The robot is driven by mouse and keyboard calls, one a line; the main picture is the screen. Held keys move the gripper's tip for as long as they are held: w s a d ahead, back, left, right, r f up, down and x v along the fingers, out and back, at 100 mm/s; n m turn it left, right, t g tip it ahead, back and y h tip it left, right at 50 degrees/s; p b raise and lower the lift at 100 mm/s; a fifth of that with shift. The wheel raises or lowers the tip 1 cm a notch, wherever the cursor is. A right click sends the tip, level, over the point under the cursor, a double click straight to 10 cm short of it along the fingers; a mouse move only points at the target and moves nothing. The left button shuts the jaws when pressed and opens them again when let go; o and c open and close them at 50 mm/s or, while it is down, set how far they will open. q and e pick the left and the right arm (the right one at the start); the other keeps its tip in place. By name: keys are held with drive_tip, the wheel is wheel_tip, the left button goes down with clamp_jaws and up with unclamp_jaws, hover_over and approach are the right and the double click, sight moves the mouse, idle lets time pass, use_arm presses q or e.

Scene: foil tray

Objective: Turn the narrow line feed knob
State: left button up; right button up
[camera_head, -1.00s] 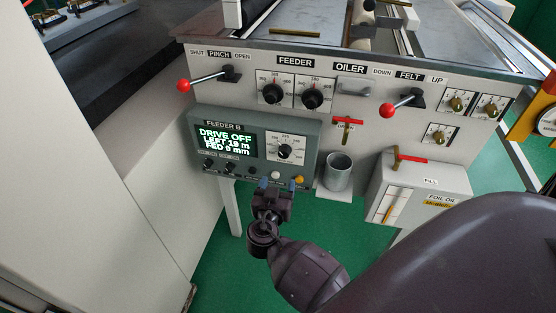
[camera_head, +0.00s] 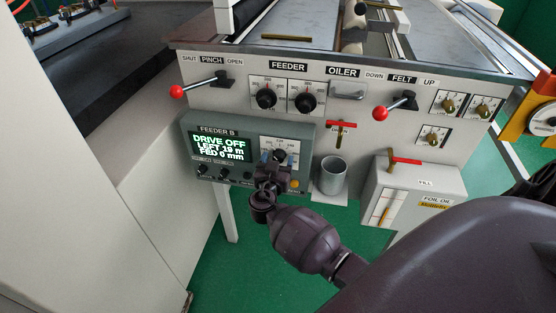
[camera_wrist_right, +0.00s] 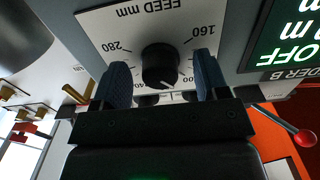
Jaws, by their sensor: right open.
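The black feed knob (camera_head: 281,154) sits on a white dial plate on the FEEDER B box (camera_head: 190,127). My right gripper (camera_head: 277,160) is in front of it and covers its lower part. In the right wrist view the knob (camera_wrist_right: 160,64) shows upside down under the label "FEED mm". There the blue fingertips of my open right gripper (camera_wrist_right: 163,80) stand on either side of the knob, with a gap at each side. The green display (camera_head: 219,147) reads DRIVE OFF, LEFT 19 m, FED 0 mm. My left gripper is not in view.
Two FEEDER knobs (camera_head: 285,97) are above the box. Red-ended levers stand at PINCH (camera_head: 178,92) and FELT (camera_head: 382,113). A red-handled tap (camera_head: 341,125), a grey cup (camera_head: 333,174) and a foil oil box (camera_head: 425,182) are to the right.

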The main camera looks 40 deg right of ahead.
drive_tip(key=shift+w+d, duration=0.15)
drive_tip(key=shift+d, duration=0.05)
drive_tip(key=c, duration=0.9)
